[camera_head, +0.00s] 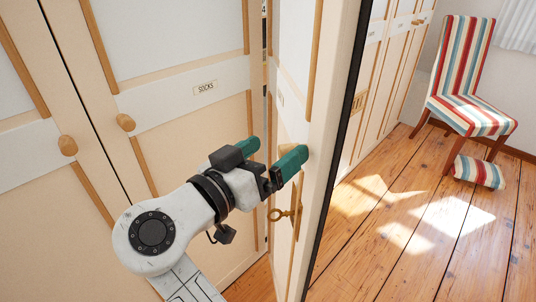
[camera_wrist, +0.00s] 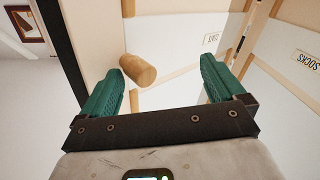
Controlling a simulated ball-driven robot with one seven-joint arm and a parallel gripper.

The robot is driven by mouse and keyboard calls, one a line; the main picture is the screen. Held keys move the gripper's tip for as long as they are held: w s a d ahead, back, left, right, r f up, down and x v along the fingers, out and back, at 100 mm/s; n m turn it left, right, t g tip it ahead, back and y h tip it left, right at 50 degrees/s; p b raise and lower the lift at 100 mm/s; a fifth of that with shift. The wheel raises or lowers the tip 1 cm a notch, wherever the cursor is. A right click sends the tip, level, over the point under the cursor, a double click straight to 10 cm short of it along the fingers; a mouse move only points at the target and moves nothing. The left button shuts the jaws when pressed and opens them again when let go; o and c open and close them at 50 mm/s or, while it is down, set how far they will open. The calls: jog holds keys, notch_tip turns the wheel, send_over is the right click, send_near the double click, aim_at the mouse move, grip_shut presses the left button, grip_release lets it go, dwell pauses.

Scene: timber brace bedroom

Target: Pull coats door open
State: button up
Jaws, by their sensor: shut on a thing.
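A cream door panel (camera_head: 314,120) with a dark outer edge stands at an angle to the door labelled SOCKS (camera_head: 205,87). I cannot read a coats label on it. Its wooden knob (camera_wrist: 138,70) lies between my gripper's fingers. My gripper (camera_head: 270,155) has green fingertips and is shut on this knob at the door's face. In the wrist view my gripper (camera_wrist: 160,85) shows the knob nearer the left finger; the contact itself is not clear. In the head view the fingers partly hide the knob.
Other wardrobe doors have wooden knobs (camera_head: 68,146) at the left. More wardrobe doors (camera_head: 392,50) stand beyond the panel. A striped chair (camera_head: 462,75) and a striped cushion (camera_head: 479,172) are at the right. The wooden floor (camera_head: 410,235) right of the panel is clear.

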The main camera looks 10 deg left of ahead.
jog(key=shift+a+r, duration=0.1)
jog(key=shift+a, duration=0.2)
jog(key=shift+c, duration=0.8)
jog(key=shift+s+a, duration=0.15)
jog(key=shift+s, duration=0.15)
jog(key=shift+c, duration=0.6)
jog(key=v, duration=1)
jog(key=shift+s+b, duration=0.25)
jog(key=shift+b, duration=0.15)
jog(key=shift+c, duration=0.4)
